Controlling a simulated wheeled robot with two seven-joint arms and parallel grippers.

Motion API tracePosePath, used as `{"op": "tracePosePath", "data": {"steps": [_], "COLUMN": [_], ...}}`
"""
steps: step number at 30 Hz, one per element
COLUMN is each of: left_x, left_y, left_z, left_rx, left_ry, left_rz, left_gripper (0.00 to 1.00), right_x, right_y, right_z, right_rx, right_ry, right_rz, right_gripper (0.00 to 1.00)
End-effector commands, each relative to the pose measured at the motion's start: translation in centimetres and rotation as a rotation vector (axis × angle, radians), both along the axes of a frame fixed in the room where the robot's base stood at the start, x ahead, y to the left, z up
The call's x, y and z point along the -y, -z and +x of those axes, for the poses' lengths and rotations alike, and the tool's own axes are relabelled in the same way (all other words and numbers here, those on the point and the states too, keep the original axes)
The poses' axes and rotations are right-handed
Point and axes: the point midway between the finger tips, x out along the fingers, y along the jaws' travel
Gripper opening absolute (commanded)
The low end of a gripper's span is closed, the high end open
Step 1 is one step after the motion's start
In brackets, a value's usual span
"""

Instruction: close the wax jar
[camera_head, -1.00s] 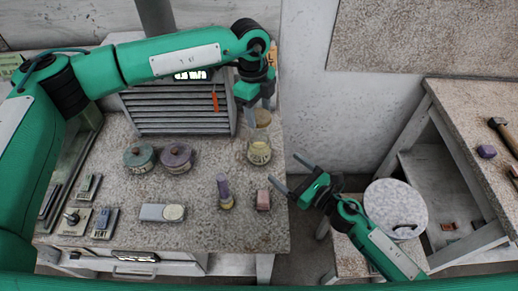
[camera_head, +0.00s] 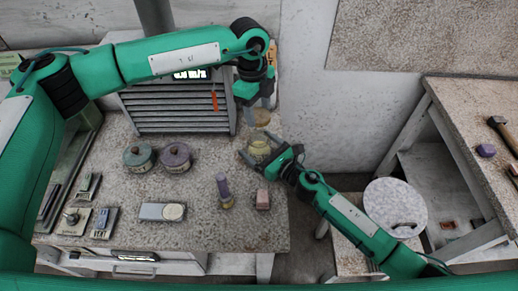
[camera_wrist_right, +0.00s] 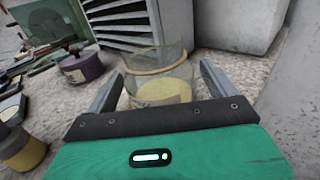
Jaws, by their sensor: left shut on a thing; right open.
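The wax jar (camera_head: 258,150) is a clear glass jar with yellow wax, standing upright at the table's right back. In the right wrist view the jar (camera_wrist_right: 162,92) is between my fingers. A round tan lid (camera_head: 262,117) is held by my left gripper (camera_head: 261,104), which is shut on it behind the jar in the head view. My right gripper (camera_head: 258,146) is open, with one finger on each side of the jar; it also shows in the right wrist view (camera_wrist_right: 160,88). I cannot tell whether its fingers touch the glass.
A green pot (camera_head: 139,157) and a purple pot (camera_head: 175,157) stand left of the jar. A slatted grey cabinet (camera_head: 180,107) stands behind. The table centre is mostly clear.

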Motion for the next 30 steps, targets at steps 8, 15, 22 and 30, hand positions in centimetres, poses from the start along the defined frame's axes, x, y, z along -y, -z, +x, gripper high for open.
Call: {"op": "tracePosePath", "data": {"steps": [8,15,22,30], "left_x": [0.0,0.0,0.0,0.0], "left_y": [0.0,0.0,0.3,3.8], "left_z": [0.0,0.0,0.0,-0.1], "left_rx": [0.000,0.000,-0.001,-0.003], "left_ry": [0.000,0.000,0.000,0.000], "left_rz": [0.000,0.000,0.001,-0.001], "left_gripper": [0.29,0.29,0.29,0.29], "right_x": [-0.1,0.0,0.0,0.0], "right_y": [0.0,0.0,0.0,0.0], "right_z": [0.1,0.1,0.1,0.1], "right_rx": [-0.001,-0.001,-0.001,-0.001], "right_ry": [0.000,0.001,0.001,0.001], "right_rz": [-0.001,-0.001,-0.001,-0.001], "right_gripper": [0.88,0.45,0.22,0.22]}}
